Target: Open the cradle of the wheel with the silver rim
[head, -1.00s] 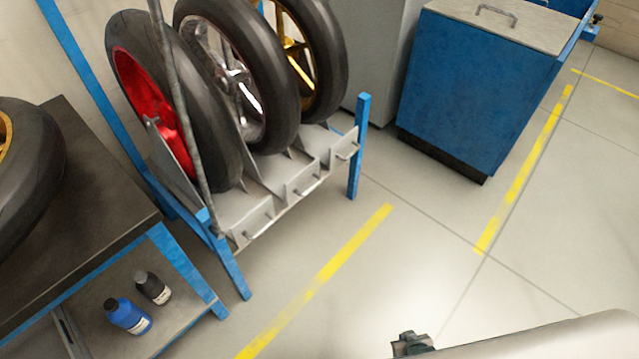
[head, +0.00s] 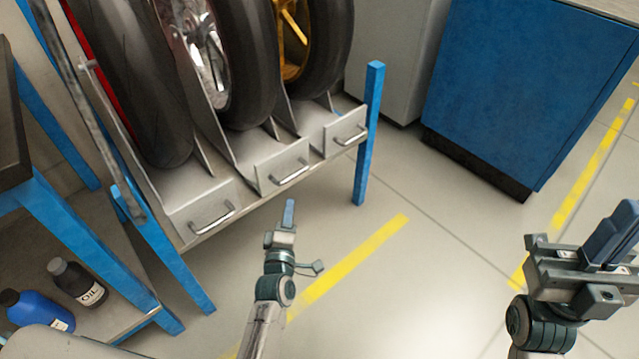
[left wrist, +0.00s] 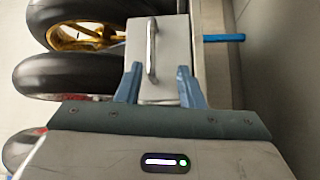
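The wheel with the silver rim (head: 213,62) stands in the middle of the rack, between the red-rimmed and gold-rimmed wheels. Its grey cradle (head: 262,168) has a metal bar handle (head: 289,175) and sits level with the neighbouring fronts. My left gripper (head: 288,212) is just in front of and below this handle. In the left wrist view, its two blue fingers (left wrist: 160,85) are apart, with a bar handle (left wrist: 151,52) ahead and between them, not visibly gripped. My right gripper (head: 610,240) is at the right edge, away from the rack; its finger opening is unclear.
The red-rim cradle (head: 205,208) and gold-rim cradle (head: 343,133) flank the middle one. A blue rack leg (head: 368,135) stands at right, a blue cabinet (head: 520,90) beyond. A bench with bottles (head: 75,283) is at left. Floor before the rack is clear.

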